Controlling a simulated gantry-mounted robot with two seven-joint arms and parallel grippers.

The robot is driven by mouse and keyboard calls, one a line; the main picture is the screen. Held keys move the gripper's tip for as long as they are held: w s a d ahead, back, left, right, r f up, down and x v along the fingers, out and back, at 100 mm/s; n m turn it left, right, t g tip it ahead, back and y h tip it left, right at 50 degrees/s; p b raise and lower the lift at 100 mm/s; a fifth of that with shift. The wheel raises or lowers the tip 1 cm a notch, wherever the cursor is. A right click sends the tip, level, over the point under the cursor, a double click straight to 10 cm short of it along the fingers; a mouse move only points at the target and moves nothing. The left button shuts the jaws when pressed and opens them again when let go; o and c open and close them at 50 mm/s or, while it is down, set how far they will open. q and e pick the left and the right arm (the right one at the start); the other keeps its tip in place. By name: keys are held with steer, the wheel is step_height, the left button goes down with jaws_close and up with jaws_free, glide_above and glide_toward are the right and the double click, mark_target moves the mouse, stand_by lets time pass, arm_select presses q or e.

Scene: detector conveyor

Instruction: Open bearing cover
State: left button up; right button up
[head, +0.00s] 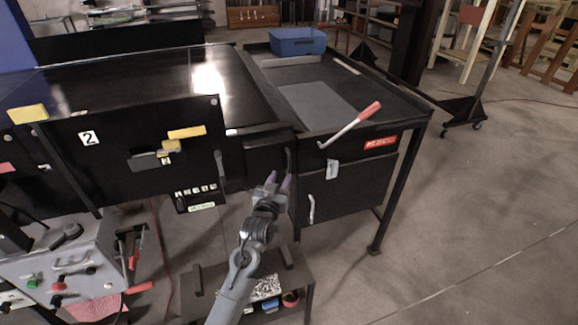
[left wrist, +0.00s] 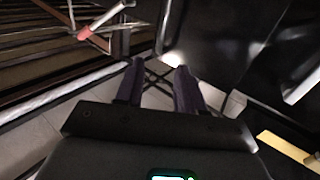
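A small black panel (head: 262,150) with a dark upright handle (head: 289,160) sits on the conveyor front, between the panel marked 2 and the cabinet; it may be the bearing cover, but I cannot tell for sure. It looks closed. My left gripper (head: 278,181) is just below and in front of it, fingers pointing up towards it. Its two purple fingers show apart and empty in the left wrist view (left wrist: 157,80). Whether they touch the panel or handle is unclear. My right gripper is out of view.
A red-handled lever (head: 352,124) juts out at the right; it also shows in the left wrist view (left wrist: 108,18). A cabinet door (head: 352,190) with a silver handle is below. A grey control box (head: 75,265) stands at the left. A blue bin (head: 298,41) rests on the table.

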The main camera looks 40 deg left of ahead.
mark_target(289, 159)
arm_select(q)
steer(key=x, duration=0.9)
steer(key=shift+w+a, duration=0.15)
steer(key=shift+w, duration=0.15)
jaws_close()
